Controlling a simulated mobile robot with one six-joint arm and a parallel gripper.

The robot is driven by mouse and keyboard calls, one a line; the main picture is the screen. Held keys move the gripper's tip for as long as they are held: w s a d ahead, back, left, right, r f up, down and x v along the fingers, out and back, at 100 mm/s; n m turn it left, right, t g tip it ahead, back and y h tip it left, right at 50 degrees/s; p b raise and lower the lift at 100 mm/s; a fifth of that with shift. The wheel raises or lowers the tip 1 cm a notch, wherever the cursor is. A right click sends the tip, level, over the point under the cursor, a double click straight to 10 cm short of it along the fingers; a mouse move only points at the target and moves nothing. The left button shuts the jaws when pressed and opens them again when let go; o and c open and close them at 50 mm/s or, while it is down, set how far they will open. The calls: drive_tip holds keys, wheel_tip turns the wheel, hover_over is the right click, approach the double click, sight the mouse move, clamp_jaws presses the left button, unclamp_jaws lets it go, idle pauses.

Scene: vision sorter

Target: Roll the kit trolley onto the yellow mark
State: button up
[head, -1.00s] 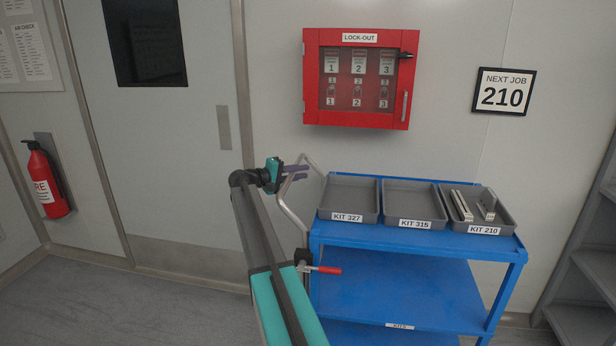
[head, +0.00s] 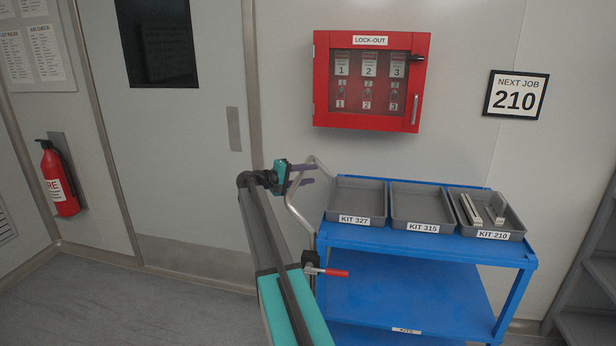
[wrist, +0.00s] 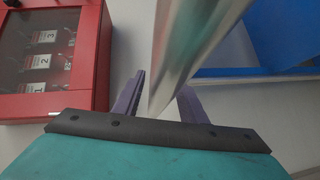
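The blue kit trolley (head: 400,245) stands at the right in the head view, against the wall side. Its bent metal handle (head: 297,209) rises at its left end. My gripper (head: 306,174) is at the upper part of this handle, with one purple finger on either side of it. In the wrist view the handle bar (wrist: 188,45) runs between the two fingers (wrist: 160,98). The bar nearly fills the space; whether both fingers press on it cannot be told. A red lever (head: 337,273) sticks out below the handle. No yellow mark shows in these views.
Trays KIT 327 (head: 357,200), KIT 315 (head: 420,207) and KIT 210 (head: 492,236) sit on the trolley top; KIT 210 holds parts. A red lock-out box (head: 322,80) hangs behind. Grey shelves (head: 590,285) stand right. The floor (head: 130,305) at left is clear before the door.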

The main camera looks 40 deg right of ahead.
drive_tip(key=b+v, duration=0.1)
drive_tip(key=v, duration=1.2)
drive_tip(key=shift+a, duration=0.4)
